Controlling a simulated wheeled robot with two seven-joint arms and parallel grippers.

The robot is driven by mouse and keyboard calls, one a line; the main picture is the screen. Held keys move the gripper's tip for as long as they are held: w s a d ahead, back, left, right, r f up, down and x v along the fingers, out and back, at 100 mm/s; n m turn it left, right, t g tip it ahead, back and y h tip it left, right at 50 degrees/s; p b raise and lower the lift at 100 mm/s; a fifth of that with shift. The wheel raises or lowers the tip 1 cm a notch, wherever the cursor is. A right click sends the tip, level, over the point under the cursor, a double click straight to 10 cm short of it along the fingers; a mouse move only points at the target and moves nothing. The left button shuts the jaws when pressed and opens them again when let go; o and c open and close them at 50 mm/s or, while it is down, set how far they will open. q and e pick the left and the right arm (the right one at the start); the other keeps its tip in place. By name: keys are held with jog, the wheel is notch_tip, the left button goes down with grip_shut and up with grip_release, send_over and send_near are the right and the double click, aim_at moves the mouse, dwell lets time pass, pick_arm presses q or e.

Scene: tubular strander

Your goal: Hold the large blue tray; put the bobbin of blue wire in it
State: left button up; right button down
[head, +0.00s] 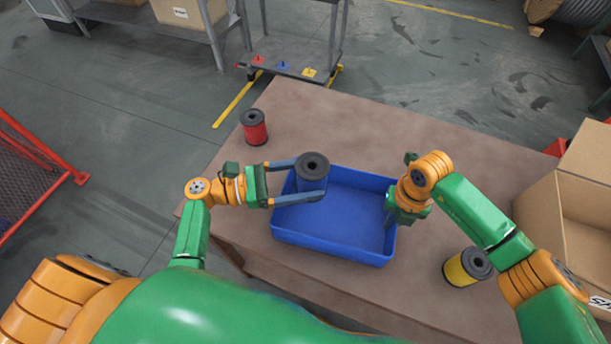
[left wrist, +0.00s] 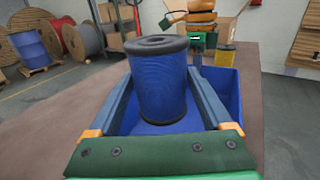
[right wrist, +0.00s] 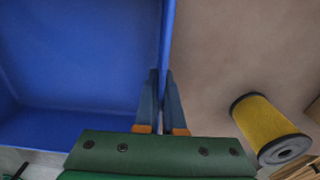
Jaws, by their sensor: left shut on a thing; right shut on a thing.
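The large blue tray (head: 338,244) sits on the brown table, and its wall also shows in the right wrist view (right wrist: 80,60). The bobbin of blue wire (head: 312,175), with black flanges, is upright between the fingers of my left gripper (head: 298,182), at the tray's left far part. In the left wrist view the bobbin (left wrist: 158,85) stands between both fingers, with the blue tray behind and below it. Whether its base touches the tray floor I cannot tell. My right gripper (right wrist: 160,90) is shut on the tray's right wall, its fingers on either side of it.
A red bobbin (head: 254,128) stands at the table's far left. A cart with coloured pegs (head: 290,68) is beyond the table. The table's far middle is clear.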

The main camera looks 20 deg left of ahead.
pick_arm(q)
jog(key=shift+f, duration=0.1)
jog(key=shift+f, duration=2.3)
jog(key=o, duration=1.6)
jog(key=shift+c, duration=0.2)
jog(key=v, duration=1.2)
jog(key=shift+s, duration=0.1)
pick_arm(e)
jog(key=c, duration=0.9)
grip_release()
jog(key=shift+c, duration=0.2)
